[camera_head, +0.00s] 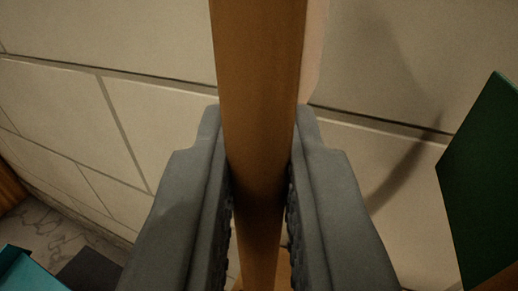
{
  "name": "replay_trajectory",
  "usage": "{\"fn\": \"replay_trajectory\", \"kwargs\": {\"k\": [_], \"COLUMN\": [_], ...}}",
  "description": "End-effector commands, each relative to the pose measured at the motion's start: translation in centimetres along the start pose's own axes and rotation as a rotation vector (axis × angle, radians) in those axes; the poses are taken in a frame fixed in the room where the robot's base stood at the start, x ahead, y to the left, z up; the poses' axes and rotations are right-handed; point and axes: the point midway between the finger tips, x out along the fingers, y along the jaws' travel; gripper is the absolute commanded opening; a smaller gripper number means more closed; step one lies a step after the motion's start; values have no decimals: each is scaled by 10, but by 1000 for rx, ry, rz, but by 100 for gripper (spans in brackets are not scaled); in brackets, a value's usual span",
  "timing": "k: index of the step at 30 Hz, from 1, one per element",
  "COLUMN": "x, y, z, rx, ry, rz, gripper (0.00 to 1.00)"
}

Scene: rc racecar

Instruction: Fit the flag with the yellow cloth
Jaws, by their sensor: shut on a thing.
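My gripper (258,150) is shut on a brown wooden pole (258,60). The pole runs nearly upright through the middle of the view, between the two grey fingers. It passes out of the top of the picture, and its lower part narrows between the fingers towards the bottom edge. A pale pinkish strip (314,50) shows just behind the pole's right edge at the top; I cannot tell what it belongs to. No yellow cloth shows in this view. The car is not clearly recognisable here.
A pale block wall (120,40) fills the background, with shadows on its right side. A dark green flat panel (485,185) stands at the right edge. A teal object (30,272) and a dark flat patch (90,270) lie at the lower left, by marbled floor (50,225).

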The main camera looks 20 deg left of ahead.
Motion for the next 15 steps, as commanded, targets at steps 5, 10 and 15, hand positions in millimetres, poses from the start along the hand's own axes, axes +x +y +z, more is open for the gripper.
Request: {"fn": "replay_trajectory", "kwargs": {"k": [5,10,15], "x": [0,0,0], "y": [0,0,0], "z": [4,8,11], "rx": [0,0,0], "ry": [0,-1,-1], "rz": [0,0,0], "gripper": [0,0,0]}}
